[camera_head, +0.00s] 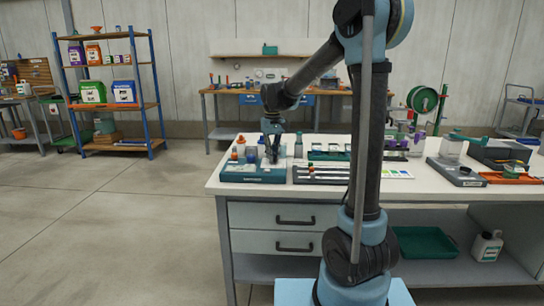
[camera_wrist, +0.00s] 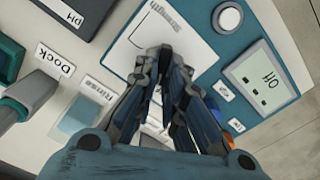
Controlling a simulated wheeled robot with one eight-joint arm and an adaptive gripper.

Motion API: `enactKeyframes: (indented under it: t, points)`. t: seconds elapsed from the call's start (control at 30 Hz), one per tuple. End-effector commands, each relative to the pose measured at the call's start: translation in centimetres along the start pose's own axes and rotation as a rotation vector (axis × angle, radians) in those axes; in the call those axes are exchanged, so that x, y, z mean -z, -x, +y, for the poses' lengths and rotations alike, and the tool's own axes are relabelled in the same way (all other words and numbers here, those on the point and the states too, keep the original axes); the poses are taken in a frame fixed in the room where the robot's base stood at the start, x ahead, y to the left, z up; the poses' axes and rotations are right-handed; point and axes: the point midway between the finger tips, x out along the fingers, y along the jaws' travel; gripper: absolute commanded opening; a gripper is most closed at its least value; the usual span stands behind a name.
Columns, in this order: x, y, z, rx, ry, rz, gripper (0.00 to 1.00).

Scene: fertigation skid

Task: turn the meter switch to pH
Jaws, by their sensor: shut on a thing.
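The teal meter (camera_wrist: 205,58) fills the upper right of the wrist view, with a pale display (camera_wrist: 268,78) whose turned characters I cannot read surely, and a round white button (camera_wrist: 228,18). Two small white labels (camera_wrist: 222,91) sit beside the right finger. My gripper (camera_wrist: 167,65) is over the meter, its fingers closed in on the meter switch, which they hide. I cannot tell which way the switch points. In the head view my gripper (camera_head: 272,155) reaches down at the teal unit (camera_head: 252,174) on the bench's left end.
In the wrist view, a "Dock" label (camera_wrist: 54,61), a "Rinse" label (camera_wrist: 96,90) and a dark block marked "pH" (camera_wrist: 75,17) lie to the left. Small bottles (camera_head: 298,146) and trays (camera_head: 330,174) stand close by on the white bench (camera_head: 225,190).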

Motion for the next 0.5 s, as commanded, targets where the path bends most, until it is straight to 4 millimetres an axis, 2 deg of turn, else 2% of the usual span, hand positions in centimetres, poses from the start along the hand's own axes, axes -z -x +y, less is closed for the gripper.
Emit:
enactKeyframes:
  t: [0.5]
  points:
    - [-0.07,0.03,0.40,0.001,-0.475,0.000,0.00]
